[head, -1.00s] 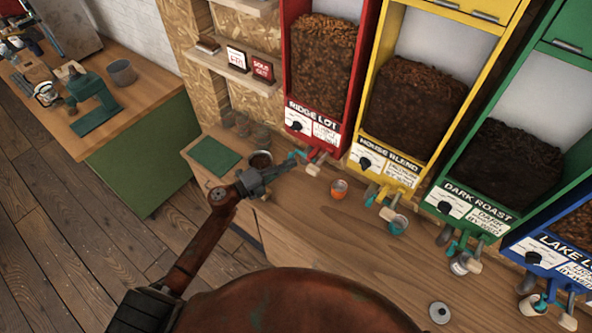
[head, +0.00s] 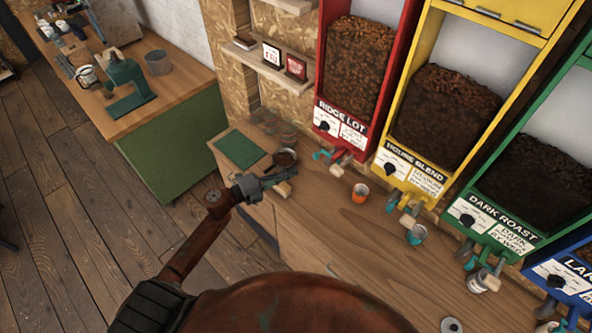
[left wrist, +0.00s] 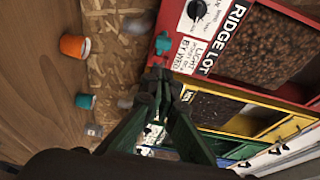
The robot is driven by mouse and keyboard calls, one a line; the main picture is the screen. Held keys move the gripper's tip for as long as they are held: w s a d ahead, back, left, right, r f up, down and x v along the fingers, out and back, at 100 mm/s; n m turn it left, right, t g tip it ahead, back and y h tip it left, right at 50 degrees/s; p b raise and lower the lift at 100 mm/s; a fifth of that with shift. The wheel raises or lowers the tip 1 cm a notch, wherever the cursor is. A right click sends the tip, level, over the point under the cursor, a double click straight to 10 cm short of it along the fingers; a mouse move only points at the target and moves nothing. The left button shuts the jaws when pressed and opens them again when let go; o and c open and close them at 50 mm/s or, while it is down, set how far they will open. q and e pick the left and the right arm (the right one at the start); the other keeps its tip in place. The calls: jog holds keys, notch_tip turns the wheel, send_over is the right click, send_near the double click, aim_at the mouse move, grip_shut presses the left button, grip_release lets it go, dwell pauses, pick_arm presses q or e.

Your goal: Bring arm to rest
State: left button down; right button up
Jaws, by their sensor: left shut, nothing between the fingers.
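My left arm comes in from the lower left of the head view. Its gripper (head: 292,175) is shut and empty, over the wooden counter (head: 330,235) just in front of a dark-filled cup (head: 284,158). In the left wrist view the gripper's fingers (left wrist: 160,76) are together, with the red Ridge Lot dispenser (left wrist: 262,45) beyond them. No contact with the counter or cup can be made out. My right gripper is not in view.
Red (head: 345,135), yellow (head: 410,175) and green (head: 490,220) dispensers line the counter's back. An orange cup (head: 360,194) and a teal cup (head: 416,234) stand before them. A green mat (head: 241,149) lies at the left end. A green-sided bench (head: 180,145) stands beyond a floor gap.

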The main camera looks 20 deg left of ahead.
pick_arm(q)
jog(key=shift+s+a, duration=0.3)
jog(key=shift+d, duration=0.1)
jog(key=shift+f, duration=0.1)
